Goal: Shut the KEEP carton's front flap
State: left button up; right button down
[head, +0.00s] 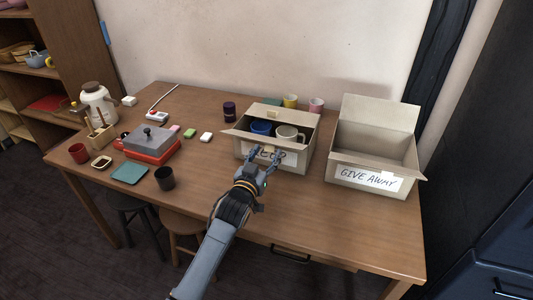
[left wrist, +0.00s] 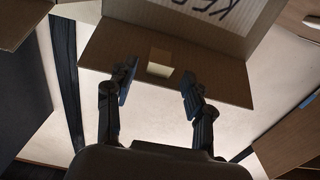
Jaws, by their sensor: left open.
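The KEEP carton (head: 302,158) stands on the table with its top open. Its lettered label is partly hidden behind my left gripper (head: 264,165). A blue cup (head: 262,127) and a pale mug (head: 287,133) are inside. In the left wrist view the KEEP lettering appears upside down, beyond the front flap (left wrist: 215,72). A pale yellow tab (left wrist: 160,63) is on the flap. My left gripper (left wrist: 159,85) is open, one finger either side of the tab; I cannot tell whether they touch the flap. My right gripper is not in view.
The open GIVE AWAY carton (head: 340,177) stands to the right. Cups (head: 290,101) stand behind the KEEP carton, and a dark jar (head: 229,111) is behind its left side. A red-based grey-lidded pot (head: 149,142) and a black cup (head: 165,178) are left. The front right tabletop is clear.

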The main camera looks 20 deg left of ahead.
pick_arm(q)
jog(key=shift+w, duration=0.4)
jog(key=shift+c, duration=0.4)
grip_shut()
